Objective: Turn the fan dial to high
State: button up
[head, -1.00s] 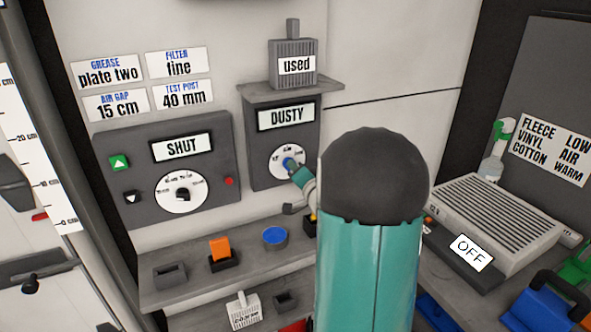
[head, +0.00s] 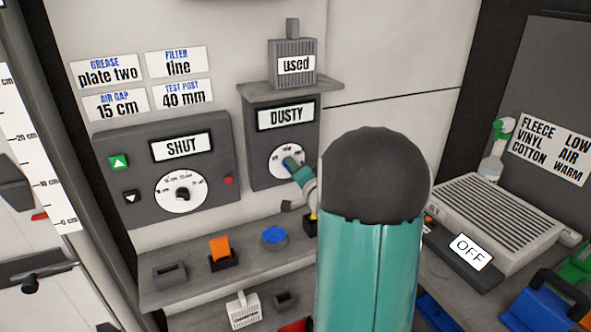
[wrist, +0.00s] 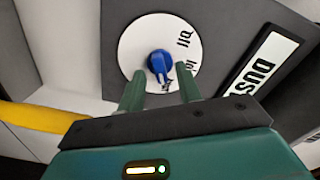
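The fan dial appears to be the blue knob (wrist: 159,62) on a round white face (wrist: 135,42), on the grey box (head: 262,165) under the "DUSTY" display. In the wrist view, part of the lettering shows at the face's right side, seemingly "Off" and "lo"; the rest is hidden or unreadable. My gripper (wrist: 160,88) is open. Its two green fingers stand apart, with the knob between and just beyond their tips; gaps show on both sides. In the head view, my gripper (head: 293,165) covers part of the dial face (head: 276,160).
A grey panel (head: 222,150) reading "SHUT", with its own dial (head: 183,194), is left of the box. A filter (head: 294,64) marked "used" sits on top. A shelf (head: 190,280) below holds an orange block (head: 220,247) and blue-topped piece (head: 274,235). A vented unit (head: 500,215) reads "OFF".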

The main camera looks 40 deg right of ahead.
jog(key=v, duration=1.3)
jog(key=shift+s+a, duration=0.15)
jog(key=shift+s, duration=0.2)
jog(key=w+a+r+n+g, duration=0.25)
jog(key=a+n+g, duration=0.35)
jog(key=a, duration=0.8)
jog(key=s+a+n+g+y, duration=0.2)
jog(key=s+a, duration=0.4)
jog(key=a, duration=0.3)
jog(key=s+a+n+g+y, duration=0.3)
jog(key=s+a+n, duration=0.4)
jog(key=a, duration=0.2)
jog(key=shift+a+g, duration=0.4)
